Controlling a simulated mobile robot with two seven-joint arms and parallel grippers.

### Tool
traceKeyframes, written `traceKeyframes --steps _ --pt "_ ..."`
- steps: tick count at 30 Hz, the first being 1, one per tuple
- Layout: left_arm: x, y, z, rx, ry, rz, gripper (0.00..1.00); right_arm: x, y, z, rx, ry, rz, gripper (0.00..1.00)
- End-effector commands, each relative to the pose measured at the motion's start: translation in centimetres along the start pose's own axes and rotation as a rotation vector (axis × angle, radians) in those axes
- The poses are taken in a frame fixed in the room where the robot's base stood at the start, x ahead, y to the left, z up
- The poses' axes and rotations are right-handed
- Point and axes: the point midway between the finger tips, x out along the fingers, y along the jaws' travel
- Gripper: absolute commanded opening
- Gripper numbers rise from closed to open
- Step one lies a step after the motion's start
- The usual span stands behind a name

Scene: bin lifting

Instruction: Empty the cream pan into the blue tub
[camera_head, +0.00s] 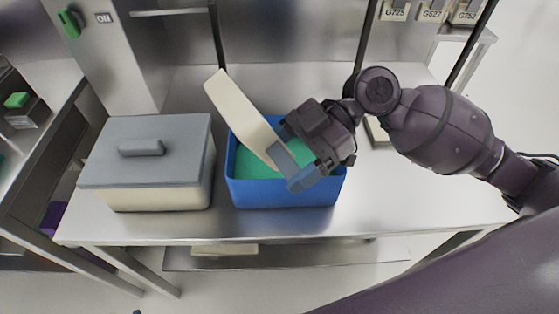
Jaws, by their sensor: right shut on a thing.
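The cream pan (238,113) is tilted steeply over the blue tub, its long side sloping from upper left to lower right. My right gripper (290,168) is shut on the pan at its lower right end, above the tub. The blue tub (285,194) stands on the steel table near its front edge. Green contents (259,165) show inside the tub. The inside of the pan is turned away or hidden, so I cannot tell what is in it. My left gripper is not in view.
A cream bin (160,197) with a grey handled lid (146,149) stands just left of the tub on the steel table (420,200). Another cream object (377,133) is partly hidden behind my right arm. The table's right part is clear.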

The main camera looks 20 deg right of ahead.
Motion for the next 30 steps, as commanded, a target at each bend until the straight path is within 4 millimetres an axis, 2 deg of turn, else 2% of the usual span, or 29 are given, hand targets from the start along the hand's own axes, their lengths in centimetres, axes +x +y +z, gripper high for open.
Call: traceKeyframes --steps 1,12,30 --pt "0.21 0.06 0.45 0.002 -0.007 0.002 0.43 0.06 0.03 0.41 0.004 0.022 -0.001 0.53" --pt "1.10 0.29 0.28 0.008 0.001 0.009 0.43 -0.62 0.01 0.45 0.001 0.125 0.000 0.53" --pt "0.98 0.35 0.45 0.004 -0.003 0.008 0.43 -0.79 0.00 0.31 -0.001 0.138 0.001 0.53"
